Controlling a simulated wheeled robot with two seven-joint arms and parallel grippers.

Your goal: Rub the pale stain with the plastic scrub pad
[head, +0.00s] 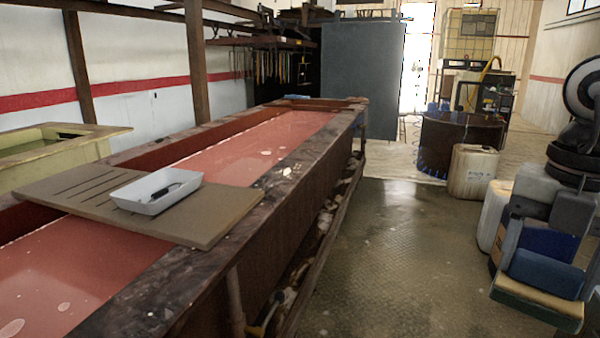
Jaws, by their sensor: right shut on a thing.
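My right gripper (545,258) is at the right edge, above the floor and well apart from the long vat. It is shut on the plastic scrub pad (537,303), a flat pad with a tan side and a dark green edge below the blue fingers. A grey-brown board (215,228) with slots lies across the vat. I cannot pick out a pale stain on it with certainty; the tray covers part of the board. My left gripper is not in view.
A white tray (128,193) with a small dark object inside sits on the board. The long vat (262,210) holds reddish liquid with pale spots. Whitish jugs (472,172) and a dark round tub (440,140) stand beyond. The floor (390,260) between vat and gripper is clear.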

